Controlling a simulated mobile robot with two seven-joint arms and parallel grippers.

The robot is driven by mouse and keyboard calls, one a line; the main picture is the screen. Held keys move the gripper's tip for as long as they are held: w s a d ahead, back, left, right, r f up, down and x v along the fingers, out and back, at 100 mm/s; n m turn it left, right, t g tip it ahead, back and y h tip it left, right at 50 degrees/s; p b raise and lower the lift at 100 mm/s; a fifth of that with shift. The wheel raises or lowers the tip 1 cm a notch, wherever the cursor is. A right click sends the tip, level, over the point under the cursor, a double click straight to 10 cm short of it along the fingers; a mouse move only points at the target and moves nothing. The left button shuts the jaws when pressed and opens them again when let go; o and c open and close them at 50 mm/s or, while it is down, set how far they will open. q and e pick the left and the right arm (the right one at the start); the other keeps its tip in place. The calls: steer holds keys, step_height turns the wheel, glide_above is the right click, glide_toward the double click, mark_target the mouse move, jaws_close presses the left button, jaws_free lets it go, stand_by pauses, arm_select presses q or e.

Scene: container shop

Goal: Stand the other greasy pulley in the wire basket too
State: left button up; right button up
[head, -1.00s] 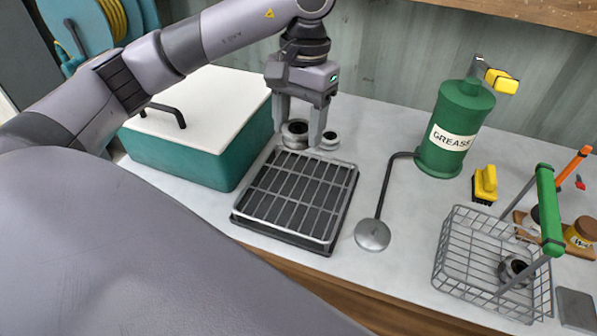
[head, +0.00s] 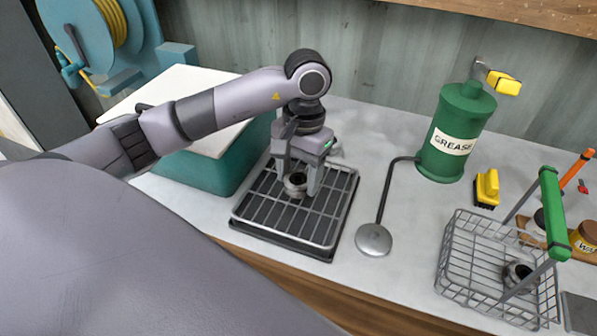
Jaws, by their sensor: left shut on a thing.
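My left gripper (head: 298,187) points down over the black drip tray with its wire rack. It is shut on a dark and grey pulley (head: 295,185), held between the two fingers at the rack's far half. Whether the pulley touches the rack is hard to tell. Another dark pulley (head: 518,277) is inside the wire basket (head: 457,262) at the right, partly behind the basket's wires. The basket has a green handle (head: 552,215) standing up. My right gripper is not in view.
The drip tray rack (head: 320,222) is in the middle. A green grease canister (head: 457,135), yellow brush (head: 487,187) and small jars (head: 585,237) stand to the right. A teal box with white lid (head: 205,85) is behind left.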

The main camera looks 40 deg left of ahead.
mark_target(302, 173)
arm_select(q)
steer(key=shift+f+b, duration=0.15)
steer(key=shift+b, duration=0.15)
steer(key=o, duration=1.2)
steer(key=r, duration=0.4)
steer(key=w+r, duration=0.1)
steer(key=r, duration=0.3)
steer(key=r+p, duration=0.1)
steer(key=r, duration=0.3)
steer(key=shift+w, duration=0.2)
